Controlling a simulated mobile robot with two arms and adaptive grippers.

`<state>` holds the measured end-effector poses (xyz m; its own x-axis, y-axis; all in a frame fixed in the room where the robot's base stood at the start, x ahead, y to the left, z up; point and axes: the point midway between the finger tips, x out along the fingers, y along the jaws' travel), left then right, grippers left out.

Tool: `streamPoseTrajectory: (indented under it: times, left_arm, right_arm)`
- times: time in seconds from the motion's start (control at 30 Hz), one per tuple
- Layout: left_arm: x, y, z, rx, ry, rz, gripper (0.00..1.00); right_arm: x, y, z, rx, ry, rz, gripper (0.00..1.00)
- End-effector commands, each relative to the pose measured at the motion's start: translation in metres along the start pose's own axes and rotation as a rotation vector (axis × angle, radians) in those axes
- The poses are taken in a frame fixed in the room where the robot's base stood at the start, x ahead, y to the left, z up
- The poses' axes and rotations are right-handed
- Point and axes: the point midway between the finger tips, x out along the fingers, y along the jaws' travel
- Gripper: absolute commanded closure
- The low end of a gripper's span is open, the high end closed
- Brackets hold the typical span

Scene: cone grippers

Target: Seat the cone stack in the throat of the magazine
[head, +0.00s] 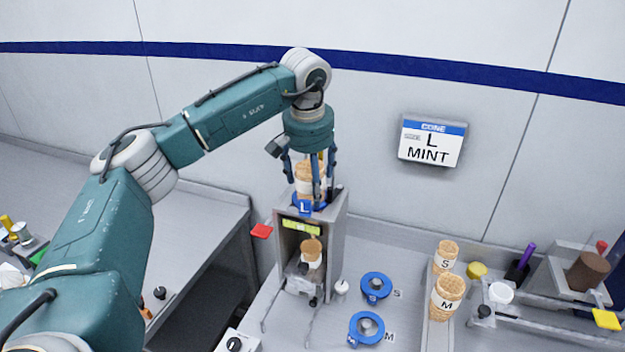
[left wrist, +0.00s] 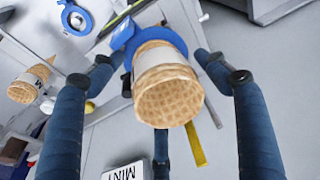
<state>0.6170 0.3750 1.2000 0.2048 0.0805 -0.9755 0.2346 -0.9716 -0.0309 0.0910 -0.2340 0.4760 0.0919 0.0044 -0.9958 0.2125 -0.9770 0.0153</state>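The cone stack (head: 309,181), waffle-coloured with a pale paper band, stands upright at the top of the grey magazine (head: 338,225). A blue ring marked L (head: 305,208) surrounds its lower part at the throat. In the left wrist view the cone stack (left wrist: 166,95) points up at the camera, with the blue ring (left wrist: 125,35) behind it. My left gripper (head: 314,190) is above the magazine, fingers pointing down around the stack. In the wrist view its fingers are spread, with gaps to the cone. How deep the stack sits is hidden. My right gripper is out of view.
Another cone (head: 311,251) shows inside the magazine's front opening. Two blue rings, S (head: 375,287) and M (head: 367,328), lie on the counter to the right. Cone stacks S (head: 445,255) and M (head: 446,297) stand beyond them. A wall sign (head: 432,141) reads cone size L, mint.

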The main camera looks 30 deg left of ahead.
Motion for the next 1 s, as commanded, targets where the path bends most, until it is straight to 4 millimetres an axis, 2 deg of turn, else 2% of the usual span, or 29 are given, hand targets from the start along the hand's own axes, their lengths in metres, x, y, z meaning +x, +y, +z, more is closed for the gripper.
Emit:
streamPoseTrajectory:
  times: [0.37, 0.8, 1.0]
  left_arm:
    - [-0.004, 0.0, -0.001, -0.001, 0.004, 0.001, 0.22]
    - [-0.065, 0.0, -0.001, 0.0, 0.005, 0.001, 0.22]
    - [-0.079, 0.0, 0.0, 0.0, 0.002, 0.001, 0.22]
  right_arm:
    - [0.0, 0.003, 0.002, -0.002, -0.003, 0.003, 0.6]
    - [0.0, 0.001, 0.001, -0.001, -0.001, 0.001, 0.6]
    - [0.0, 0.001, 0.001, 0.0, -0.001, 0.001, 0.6]
